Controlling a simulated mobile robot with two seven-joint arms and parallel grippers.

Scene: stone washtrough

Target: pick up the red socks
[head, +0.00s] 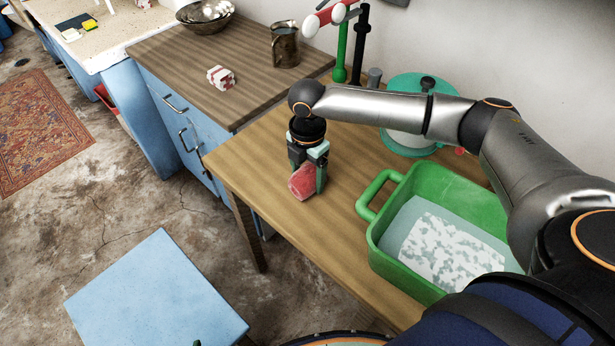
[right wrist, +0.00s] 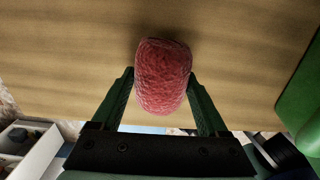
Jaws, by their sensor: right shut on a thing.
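The red socks (head: 303,183) are a rolled red bundle at the left part of the wooden table, held in my right gripper (head: 308,178). In the right wrist view the red socks (right wrist: 163,76) sit between the two green fingers of my right gripper (right wrist: 162,88), which touch them on both sides. The gripper points down from above. I cannot tell whether the bundle rests on the table or is just above it. My left gripper is not in view.
A green tub (head: 384,247) with water and a speckled cloth stands right of the gripper. Behind are a teal round vessel (head: 440,90) and a green-and-black stand (head: 342,52). A red-and-white bundle (head: 221,78) and metal mug (head: 285,45) sit on the counter (head: 190,60). A blue stool (head: 155,295) stands in front.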

